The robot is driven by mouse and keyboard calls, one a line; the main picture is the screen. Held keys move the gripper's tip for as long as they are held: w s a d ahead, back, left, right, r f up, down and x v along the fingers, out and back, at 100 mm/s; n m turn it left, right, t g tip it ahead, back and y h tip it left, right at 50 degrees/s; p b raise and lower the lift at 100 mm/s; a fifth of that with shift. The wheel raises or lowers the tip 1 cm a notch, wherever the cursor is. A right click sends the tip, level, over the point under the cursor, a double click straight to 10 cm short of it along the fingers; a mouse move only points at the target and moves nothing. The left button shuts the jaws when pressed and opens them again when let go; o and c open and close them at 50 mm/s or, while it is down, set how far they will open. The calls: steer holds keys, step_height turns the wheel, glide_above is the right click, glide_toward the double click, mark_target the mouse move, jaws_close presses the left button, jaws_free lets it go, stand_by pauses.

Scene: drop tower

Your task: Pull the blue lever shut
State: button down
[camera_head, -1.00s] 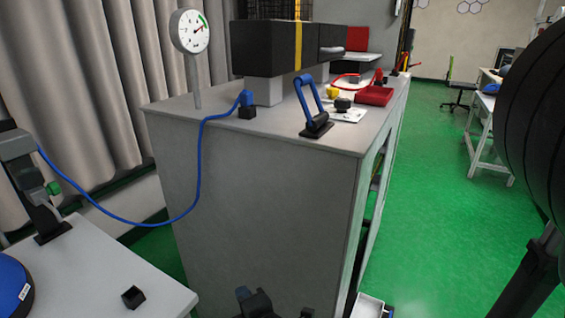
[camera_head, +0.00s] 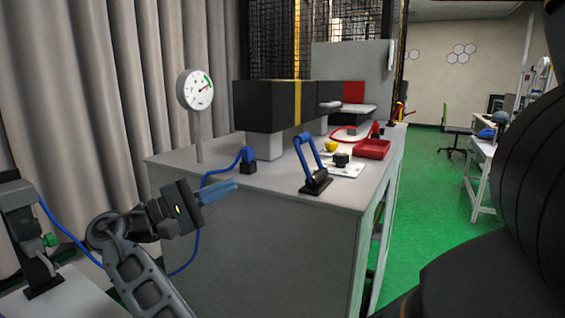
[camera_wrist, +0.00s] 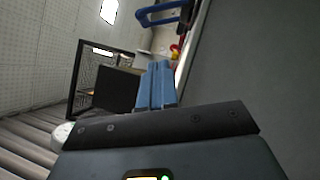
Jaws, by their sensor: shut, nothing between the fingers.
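The blue lever (camera_head: 307,158) stands raised on a black base (camera_head: 316,182) near the front edge of the grey cabinet top, leaning a little to the left. My gripper (camera_head: 236,186) has blue fingers and is shut with nothing between them. It is in front of the cabinet's left front edge, left of the lever and apart from it. In the wrist view the shut blue fingers (camera_wrist: 156,84) point up the picture, and a blue bar (camera_wrist: 162,14), seemingly the lever, shows at the top edge.
A dial gauge (camera_head: 196,90) on a post stands at the cabinet's left. A blue cable plug (camera_head: 247,158) sits behind my gripper.

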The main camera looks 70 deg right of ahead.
steer(key=shift+r, duration=0.15)
steer(key=p+x, duration=0.1)
steer(key=x, duration=0.3)
steer(key=s+a+p+x, duration=0.1)
steer(key=x, duration=0.3)
steer(key=p+x, duration=0.1)
steer(key=x, duration=0.3)
steer(key=shift+s+a+r+p, duration=0.3)
steer(key=shift+a+r, duration=0.05)
steer(key=shift+r, duration=0.05)
steer(key=shift+s+r, duration=0.15)
steer(key=shift+s, duration=0.25)
steer(key=shift+d+m+y, duration=0.1)
steer(key=shift+m+y, duration=0.2)
